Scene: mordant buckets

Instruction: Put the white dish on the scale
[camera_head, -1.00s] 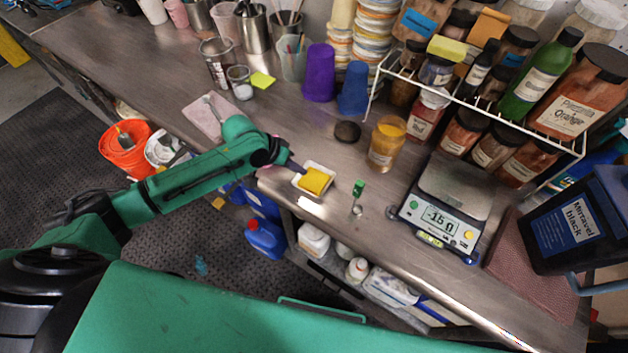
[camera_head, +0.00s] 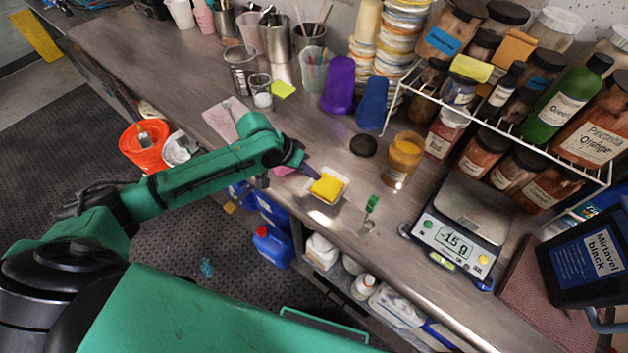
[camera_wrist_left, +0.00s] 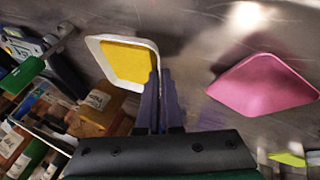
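The white dish (camera_head: 342,196) holds a yellow mass and is near the front edge of the steel counter. In the left wrist view the white dish (camera_wrist_left: 94,43) is beside the purple fingers, its rim at the fingertips. My left gripper (camera_head: 314,175) appears shut on the rim. The dish seems to be slightly off the counter, but the gap is hard to tell. The scale (camera_head: 463,229) stands to the right with a bare metal plate and a display near -15 g. It shows partly in the left wrist view (camera_wrist_left: 25,46). My right gripper is not in view.
A small green-handled tool (camera_head: 372,205) stands between dish and scale. An orange-yellow jar (camera_head: 402,161) and dark lid (camera_head: 363,146) are behind that space. A wire rack (camera_head: 470,105) of jars backs the scale. A black container (camera_head: 590,257) is right. A pink item (camera_wrist_left: 262,85) lies beside the gripper.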

